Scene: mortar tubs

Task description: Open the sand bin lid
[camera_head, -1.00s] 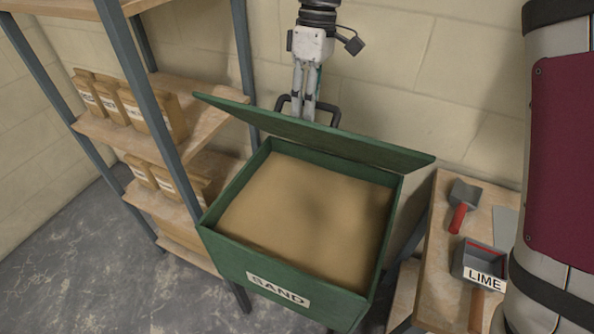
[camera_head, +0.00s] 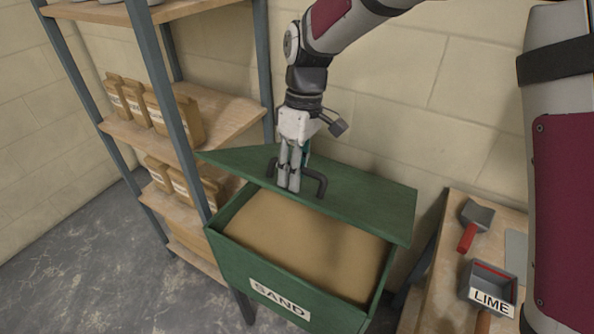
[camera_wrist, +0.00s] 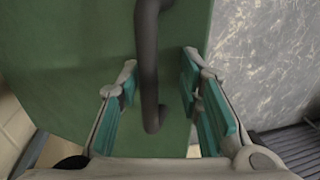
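The green sand bin (camera_head: 232,262), labelled SAND, stands at the centre of the head view with sand (camera_head: 305,242) inside. Its green lid (camera_head: 375,205) is partly open, tilted over the rear of the bin, with its outer face showing. A dark bar handle (camera_head: 321,186) is on that face. My gripper (camera_head: 287,188) is at the handle, pointing down. In the wrist view the handle (camera_wrist: 149,70) runs between the two teal-padded fingers, with a visible gap on each side.
A shelf (camera_head: 225,105) with paper bags (camera_head: 180,115) stands close on the left. A block wall (camera_head: 430,90) is close behind.

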